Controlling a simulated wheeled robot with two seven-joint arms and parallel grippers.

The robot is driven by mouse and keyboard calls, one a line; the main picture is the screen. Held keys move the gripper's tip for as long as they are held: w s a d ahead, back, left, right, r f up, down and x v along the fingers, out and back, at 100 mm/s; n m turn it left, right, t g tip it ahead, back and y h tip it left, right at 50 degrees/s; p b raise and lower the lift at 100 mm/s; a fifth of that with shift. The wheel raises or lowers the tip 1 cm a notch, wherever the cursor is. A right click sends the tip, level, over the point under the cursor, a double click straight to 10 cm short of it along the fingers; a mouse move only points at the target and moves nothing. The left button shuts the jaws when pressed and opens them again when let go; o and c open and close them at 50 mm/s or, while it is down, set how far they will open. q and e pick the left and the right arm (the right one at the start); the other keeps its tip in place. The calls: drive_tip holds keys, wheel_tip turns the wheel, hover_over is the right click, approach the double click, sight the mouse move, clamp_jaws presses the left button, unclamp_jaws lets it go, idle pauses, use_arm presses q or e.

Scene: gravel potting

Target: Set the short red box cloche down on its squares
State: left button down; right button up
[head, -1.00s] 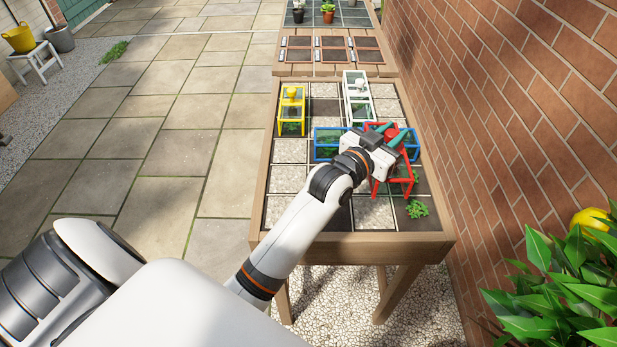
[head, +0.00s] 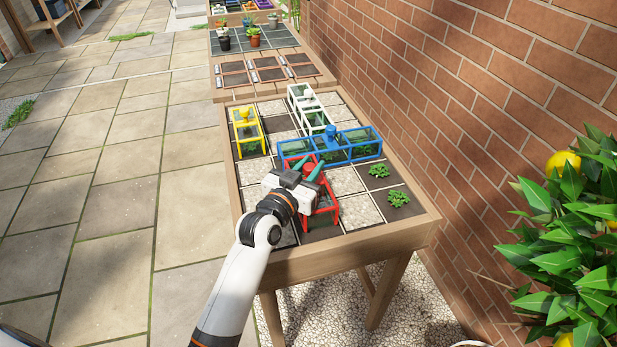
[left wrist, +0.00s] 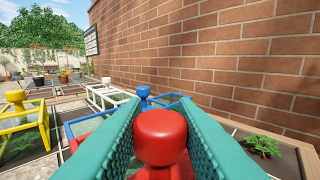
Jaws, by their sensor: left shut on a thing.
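The red box cloche (head: 322,216) is at the near left part of the gridded table (head: 345,255), in front of the blue cloche's left part. My left gripper (head: 312,170) is shut on its round red knob, which shows between the teal fingers in the left wrist view (left wrist: 160,130). My gripper and wrist hide much of the red frame. I cannot tell whether its lower edge touches the squares or hangs just above them. Dark squares and pale gravel squares make up the grid. My right gripper is not in view.
The blue cloche (head: 362,148) lies close behind the red one. A yellow cloche (head: 247,138) stands at the left and a white one (head: 309,110) behind. Two bare seedlings (head: 377,171) (head: 399,199) sit on dark squares at right. A brick wall (head: 480,110) runs along the right.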

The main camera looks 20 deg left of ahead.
use_arm(q)
drive_tip(key=shift+f, duration=1.15)
drive_tip(key=c, duration=1.2)
unclamp_jaws()
drive_tip(key=shift+o, duration=0.3)
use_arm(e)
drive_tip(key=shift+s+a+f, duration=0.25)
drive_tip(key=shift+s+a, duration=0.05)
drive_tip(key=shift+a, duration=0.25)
use_arm(q)
drive_tip(key=s+a, duration=0.2)
drive_tip(key=s, duration=0.9)
drive_tip(key=shift+s+a, duration=0.15)
drive_tip(key=shift+s, duration=0.25)
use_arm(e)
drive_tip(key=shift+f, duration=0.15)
